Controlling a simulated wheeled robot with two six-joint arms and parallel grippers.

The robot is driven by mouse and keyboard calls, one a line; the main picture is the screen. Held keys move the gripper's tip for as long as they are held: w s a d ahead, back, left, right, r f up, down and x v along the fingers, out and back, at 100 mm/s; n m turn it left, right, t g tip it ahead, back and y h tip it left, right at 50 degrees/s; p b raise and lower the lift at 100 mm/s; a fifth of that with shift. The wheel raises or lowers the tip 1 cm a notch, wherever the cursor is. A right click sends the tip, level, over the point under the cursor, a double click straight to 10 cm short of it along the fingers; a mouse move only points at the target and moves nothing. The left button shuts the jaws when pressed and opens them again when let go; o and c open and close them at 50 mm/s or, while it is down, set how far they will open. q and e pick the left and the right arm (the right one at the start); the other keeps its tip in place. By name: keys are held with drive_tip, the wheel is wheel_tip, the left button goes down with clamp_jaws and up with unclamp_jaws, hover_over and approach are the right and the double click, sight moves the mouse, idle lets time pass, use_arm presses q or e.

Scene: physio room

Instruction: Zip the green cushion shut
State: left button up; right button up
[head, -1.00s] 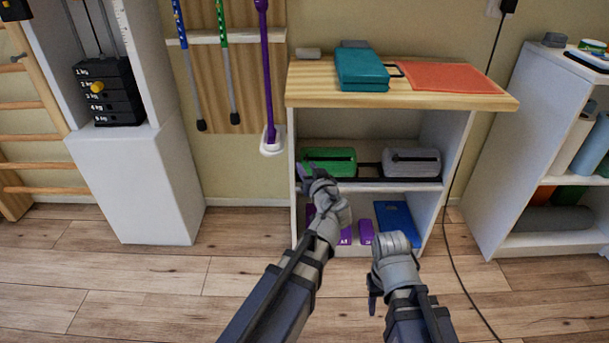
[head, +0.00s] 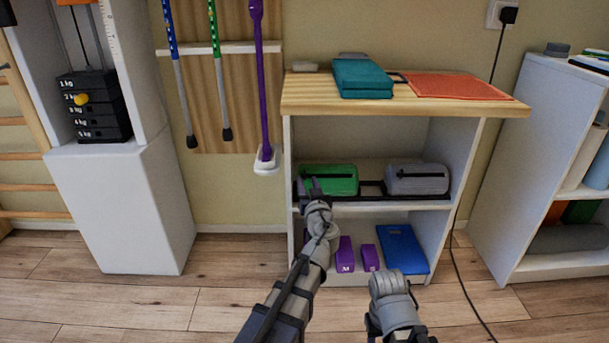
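The green cushion (head: 341,186) lies on the upper shelf of the white cabinet, at its left side, with a dark strip along its top. I cannot make out how far its zip is closed. My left gripper (head: 309,187) is at the cushion's left end, with its fingers in front of it. Whether it touches the cushion, and whether its fingers are apart, is unclear. My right gripper (head: 373,328) is low in front of the cabinet, away from the cushion, and its fingers are mostly hidden.
A grey cushion (head: 417,179) sits right of the green one, in a black rack. The lower shelf holds purple blocks (head: 345,254) and a blue case (head: 402,249). A teal box (head: 362,78) and an orange mat (head: 458,87) lie on the wooden top. A black cable hangs at right.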

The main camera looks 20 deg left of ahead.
sight(304, 174)
use_arm(q)
drive_tip(key=x, duration=0.5)
drive_tip(key=shift+w+a, duration=0.1)
drive_tip(key=shift+w, duration=0.15)
drive_tip(key=shift+c, duration=0.2)
clamp_jaws()
drive_tip(key=shift+a, duration=0.1)
idle(0.8)
